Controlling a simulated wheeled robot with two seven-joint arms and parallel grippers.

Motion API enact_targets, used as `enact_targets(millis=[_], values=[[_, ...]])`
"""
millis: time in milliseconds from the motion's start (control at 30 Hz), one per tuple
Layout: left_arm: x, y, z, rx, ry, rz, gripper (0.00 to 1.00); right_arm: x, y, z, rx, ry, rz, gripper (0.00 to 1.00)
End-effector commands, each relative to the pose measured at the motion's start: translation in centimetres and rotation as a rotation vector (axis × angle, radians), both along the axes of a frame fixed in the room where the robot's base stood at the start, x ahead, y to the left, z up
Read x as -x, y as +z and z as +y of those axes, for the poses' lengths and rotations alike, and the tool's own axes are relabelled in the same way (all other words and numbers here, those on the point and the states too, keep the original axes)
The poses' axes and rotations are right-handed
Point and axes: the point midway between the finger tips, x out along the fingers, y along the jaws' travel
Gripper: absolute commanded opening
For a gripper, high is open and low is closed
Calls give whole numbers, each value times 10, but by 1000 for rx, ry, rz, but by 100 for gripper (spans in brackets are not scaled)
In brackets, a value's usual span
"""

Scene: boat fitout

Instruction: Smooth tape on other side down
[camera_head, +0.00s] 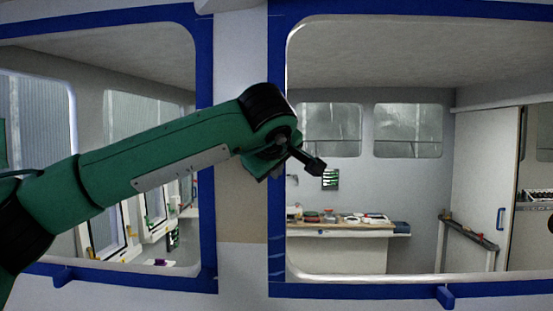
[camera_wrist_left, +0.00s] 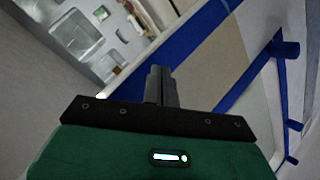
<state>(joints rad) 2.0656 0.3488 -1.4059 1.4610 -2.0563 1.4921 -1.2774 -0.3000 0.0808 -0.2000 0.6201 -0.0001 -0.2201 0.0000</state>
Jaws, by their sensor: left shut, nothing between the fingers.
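Blue tape frames two window openings in a pale wall. Around the right window, the tape (camera_head: 276,240) runs down the left side, along the top and along the bottom. Around the left window, the tape (camera_head: 207,225) runs down the right side and along the bottom. Short tape ends stick out from the bottom strips, at the left window (camera_head: 62,276) and at the right window (camera_head: 445,296). My left gripper (camera_head: 318,167) is shut and empty, in front of the right window's left edge. In the left wrist view its fingers (camera_wrist_left: 161,82) are together before the blue tape (camera_wrist_left: 185,50); contact cannot be told.
A bare wall panel (camera_head: 240,200) stands between the windows. Through the right window show a cluttered workbench (camera_head: 345,228), a rail stand (camera_head: 468,235) and a sliding door (camera_head: 482,170). Framed panels (camera_head: 107,235) show through the left window.

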Motion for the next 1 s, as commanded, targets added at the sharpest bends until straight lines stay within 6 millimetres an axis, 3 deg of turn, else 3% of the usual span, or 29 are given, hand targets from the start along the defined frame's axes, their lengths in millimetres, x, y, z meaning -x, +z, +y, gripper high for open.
enact_targets(millis=[267, 700, 1000], values=[[0, -1, 0, 0, 0, 0, 0, 0, 0, 0, 0, 0, 0, 45], [-3, -33, 0, 0, 0, 0, 0, 0, -28, 0, 0, 0, 0, 45], [-3, -33, 0, 0, 1, 1, 0, 0, -26, 1, -1, 0, 0, 45]])
